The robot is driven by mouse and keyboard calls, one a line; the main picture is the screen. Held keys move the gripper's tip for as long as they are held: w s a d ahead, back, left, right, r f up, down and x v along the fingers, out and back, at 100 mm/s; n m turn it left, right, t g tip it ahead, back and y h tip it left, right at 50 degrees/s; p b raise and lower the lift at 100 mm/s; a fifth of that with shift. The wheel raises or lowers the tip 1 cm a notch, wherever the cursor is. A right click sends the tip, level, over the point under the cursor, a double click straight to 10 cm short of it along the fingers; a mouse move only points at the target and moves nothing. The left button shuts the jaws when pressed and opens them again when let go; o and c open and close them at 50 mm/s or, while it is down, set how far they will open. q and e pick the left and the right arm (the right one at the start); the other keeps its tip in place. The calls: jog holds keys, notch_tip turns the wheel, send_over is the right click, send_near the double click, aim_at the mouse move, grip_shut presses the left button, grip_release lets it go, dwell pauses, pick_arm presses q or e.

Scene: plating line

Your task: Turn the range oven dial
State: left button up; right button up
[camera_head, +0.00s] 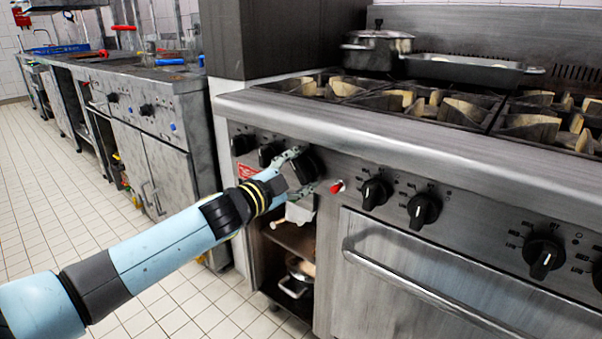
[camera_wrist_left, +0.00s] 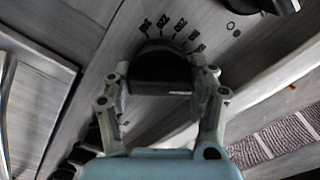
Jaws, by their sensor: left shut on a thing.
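The range (camera_head: 420,145) is a steel stove with a row of black dials on its front panel. My left gripper (camera_head: 304,172) reaches in from the left and is shut on a black dial (camera_head: 310,163) left of the red button. In the left wrist view, the two fingers of the left gripper (camera_wrist_left: 163,90) sit on either side of this dark dial (camera_wrist_left: 162,68). The lower part of the dial is in shadow between the fingers. My right gripper is in neither view.
Other dials (camera_head: 375,193) stand close on the right, beside a red button (camera_head: 337,187). The oven door handle (camera_head: 420,292) juts out below. A pot (camera_head: 376,48) and a pan (camera_head: 470,69) stand on the burners. Tiled floor is clear at left.

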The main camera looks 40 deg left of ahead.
pick_arm(q)
jog(key=m, duration=0.4)
jog(key=shift+f+b, duration=0.1)
jog(key=shift+b, duration=0.25)
jog(key=shift+m, duration=1.6)
